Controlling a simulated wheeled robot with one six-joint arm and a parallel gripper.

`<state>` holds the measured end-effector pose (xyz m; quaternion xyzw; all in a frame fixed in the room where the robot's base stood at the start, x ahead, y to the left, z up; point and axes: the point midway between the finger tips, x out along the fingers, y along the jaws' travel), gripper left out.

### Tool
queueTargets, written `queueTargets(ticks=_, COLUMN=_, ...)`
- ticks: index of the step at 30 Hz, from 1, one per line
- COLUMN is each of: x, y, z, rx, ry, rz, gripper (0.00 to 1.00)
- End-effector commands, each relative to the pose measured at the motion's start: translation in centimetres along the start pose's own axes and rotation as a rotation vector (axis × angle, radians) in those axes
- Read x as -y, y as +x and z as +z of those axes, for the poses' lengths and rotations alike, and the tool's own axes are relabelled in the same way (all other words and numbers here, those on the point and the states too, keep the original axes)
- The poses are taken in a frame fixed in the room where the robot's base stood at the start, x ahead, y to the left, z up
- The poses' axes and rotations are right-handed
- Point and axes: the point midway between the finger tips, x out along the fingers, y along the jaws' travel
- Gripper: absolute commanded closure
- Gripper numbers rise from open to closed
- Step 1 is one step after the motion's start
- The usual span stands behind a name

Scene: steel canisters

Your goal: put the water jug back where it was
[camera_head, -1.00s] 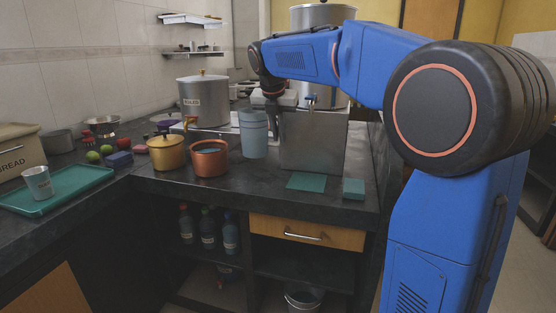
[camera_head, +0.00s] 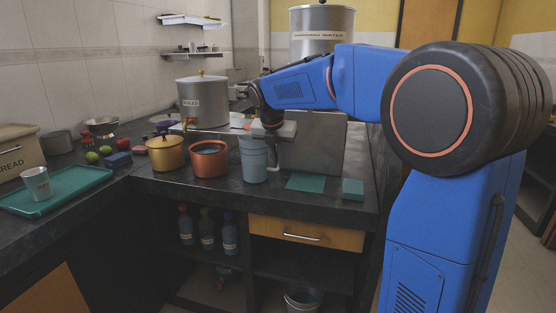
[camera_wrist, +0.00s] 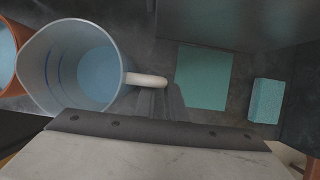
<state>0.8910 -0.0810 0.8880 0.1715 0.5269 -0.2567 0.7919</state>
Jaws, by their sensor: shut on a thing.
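The light blue water jug (camera_head: 253,163) is upright at the front of the dark counter, just right of the copper pot. Its base appears to be at the counter, but I cannot tell whether it rests there or hangs slightly above. My gripper (camera_head: 273,158) is at the jug's right side, shut on its pale handle. In the wrist view the jug (camera_wrist: 36,72) is seen from above with bluish water inside, and its handle (camera_wrist: 146,79) runs into my gripper (camera_wrist: 160,100).
The copper pot (camera_head: 210,164) stands close on the left, with a brass pot (camera_head: 167,155) beyond it. A teal mat (camera_head: 306,183) and sponge (camera_head: 353,188) lie to the right. A grey panel (camera_head: 318,148) stands behind. A large labelled canister (camera_head: 204,103) is at the back.

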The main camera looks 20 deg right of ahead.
Motion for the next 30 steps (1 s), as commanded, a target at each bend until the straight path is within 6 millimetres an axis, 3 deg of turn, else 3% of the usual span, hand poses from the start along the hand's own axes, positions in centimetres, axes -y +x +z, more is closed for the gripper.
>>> queueTargets(ticks=5, x=0.0, y=0.2, z=-0.1, rx=0.001, ry=0.000, rz=0.001, gripper=1.00)
queueTargets(ticks=6, x=0.0, y=0.2, z=-0.1, rx=0.000, ry=0.000, rz=0.000, gripper=0.80)
queueTargets(ticks=8, x=0.0, y=0.2, z=-0.1, rx=0.000, ry=0.000, rz=0.000, gripper=0.71)
queueTargets(ticks=20, x=0.0, y=-0.5, z=0.1, rx=0.002, ry=0.000, rz=0.002, gripper=0.71)
queueTargets(ticks=30, x=-0.1, y=-6.4, z=0.1, rx=0.003, ry=0.000, rz=0.003, gripper=0.71)
